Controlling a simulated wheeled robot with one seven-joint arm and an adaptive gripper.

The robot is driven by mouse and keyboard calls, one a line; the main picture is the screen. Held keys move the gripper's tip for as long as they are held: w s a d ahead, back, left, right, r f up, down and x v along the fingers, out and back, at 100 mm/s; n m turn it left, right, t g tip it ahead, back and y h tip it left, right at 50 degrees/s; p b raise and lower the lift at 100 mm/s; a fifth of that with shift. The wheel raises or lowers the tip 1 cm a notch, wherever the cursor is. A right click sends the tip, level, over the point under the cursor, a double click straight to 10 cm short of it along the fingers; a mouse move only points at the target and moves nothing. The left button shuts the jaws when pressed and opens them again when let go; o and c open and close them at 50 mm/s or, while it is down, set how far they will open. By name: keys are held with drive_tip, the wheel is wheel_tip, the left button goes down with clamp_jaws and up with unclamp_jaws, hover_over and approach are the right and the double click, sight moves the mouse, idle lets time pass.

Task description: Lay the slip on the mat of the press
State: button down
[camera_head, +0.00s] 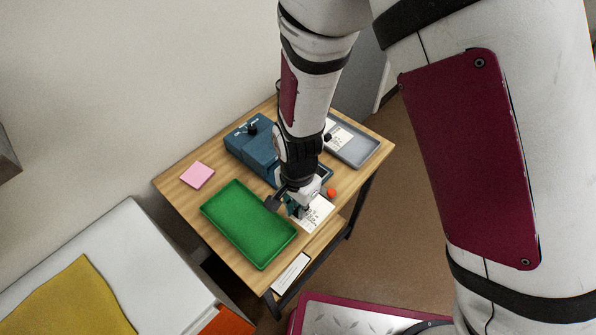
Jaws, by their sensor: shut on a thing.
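The blue press (254,146) stands toward the back of the small wooden table, with a dark knob on top. Part of its base (326,176) shows to the right of my arm; my arm hides most of it, and I cannot make out the mat. My gripper (297,211) is low over the table's front right part, between the green tray and the press. It is shut on the white slip (318,214), which has dark writing and extends to the right of the fingers. I cannot tell whether the slip touches the table.
A green tray (248,224) lies left of my gripper. A pink pad (197,175) lies at the left. A grey tray (364,151) with white paper is at the back right. A small orange-red object (331,192) sits beside the slip. Bare wood (185,202) shows at the left.

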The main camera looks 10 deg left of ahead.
drive_tip(key=w+a+b, duration=0.1)
drive_tip(key=w+b, duration=0.1)
drive_tip(key=w, duration=0.1)
drive_tip(key=w+a+f+b, duration=0.1)
drive_tip(key=w+b, duration=0.1)
drive_tip(key=w, duration=0.2)
drive_tip(key=w+a+b, duration=0.1)
drive_tip(key=w+b, duration=0.2)
drive_tip(key=w, duration=0.1)
drive_tip(key=shift+w+a+f, duration=0.25)
drive_tip(key=shift+a+f, duration=0.05)
drive_tip(key=shift+a, duration=0.1)
drive_tip(key=shift+w+a+r+b, duration=0.1)
drive_tip(key=shift+w+a+b, duration=0.2)
drive_tip(key=shift+w+b, duration=0.35)
drive_tip(key=f+b, duration=0.1)
drive_tip(key=f, duration=0.1)
drive_tip(key=w+f+b, duration=0.1)
drive_tip(key=b, duration=0.1)
drive_tip(key=shift+a+f, duration=0.1)
drive_tip(key=shift+f, duration=0.25)
drive_tip(key=shift+r, duration=0.1)
drive_tip(key=c, duration=1.6)
unclamp_jaws()
